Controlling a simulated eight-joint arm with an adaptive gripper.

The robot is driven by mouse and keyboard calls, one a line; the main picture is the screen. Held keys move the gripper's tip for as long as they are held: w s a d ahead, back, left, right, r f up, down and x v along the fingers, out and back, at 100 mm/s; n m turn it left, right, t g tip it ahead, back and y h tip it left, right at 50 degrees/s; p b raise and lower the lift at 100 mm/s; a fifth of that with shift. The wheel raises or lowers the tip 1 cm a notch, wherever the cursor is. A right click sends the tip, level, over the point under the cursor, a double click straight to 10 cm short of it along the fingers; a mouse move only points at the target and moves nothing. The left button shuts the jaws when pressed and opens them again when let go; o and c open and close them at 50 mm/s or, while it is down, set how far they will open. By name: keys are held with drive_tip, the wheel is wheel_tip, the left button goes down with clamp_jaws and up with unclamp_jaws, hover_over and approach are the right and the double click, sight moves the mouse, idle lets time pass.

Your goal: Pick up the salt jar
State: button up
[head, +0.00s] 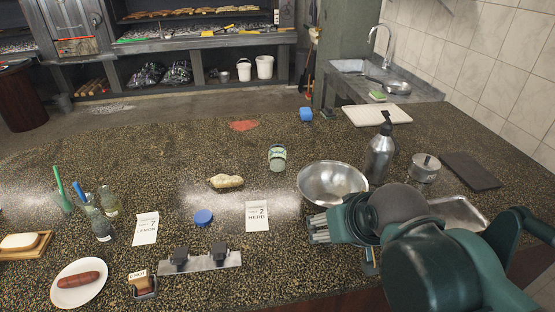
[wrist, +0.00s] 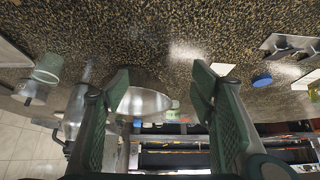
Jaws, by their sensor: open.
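A small greenish jar with a pale label (head: 277,158), which looks like the salt jar, stands on the speckled counter (head: 330,270) left of the steel bowl (head: 333,184). I cannot read its label. My gripper (head: 318,228) is in front of the bowl, nearer to me and to the right of the jar, apart from it. In the wrist view my gripper (wrist: 160,78) has its two green fingers spread with nothing between them. The bowl (wrist: 145,101) shows beyond the fingers there; I cannot make out the jar surely in that view.
A pale lumpy food item (head: 226,181) lies left of the jar. A blue lid (head: 203,217) and a card reading HERB (head: 257,216) lie nearer. The counter behind the jar is mostly clear.

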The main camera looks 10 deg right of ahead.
drive_tip(key=shift+r, duration=2.3)
drive_tip(key=w+d+n+t+h, duration=0.2)
drive_tip(key=w+d+n+h, duration=0.25)
drive_tip(key=w+n, duration=0.65)
drive_tip(key=n+t, duration=0.8)
drive_tip(key=n, duration=1.4)
hover_over(277, 161)
drive_tip(key=v, duration=0.4)
drive_tip(key=shift+y, duration=0.25)
drive_tip(key=shift+f, duration=2.65)
drive_tip(key=shift+f+b, duration=1.05)
drive_tip(key=shift+f, duration=3)
drive_tip(key=shift+w+d, duration=0.2)
drive_tip(key=shift+w, duration=0.45)
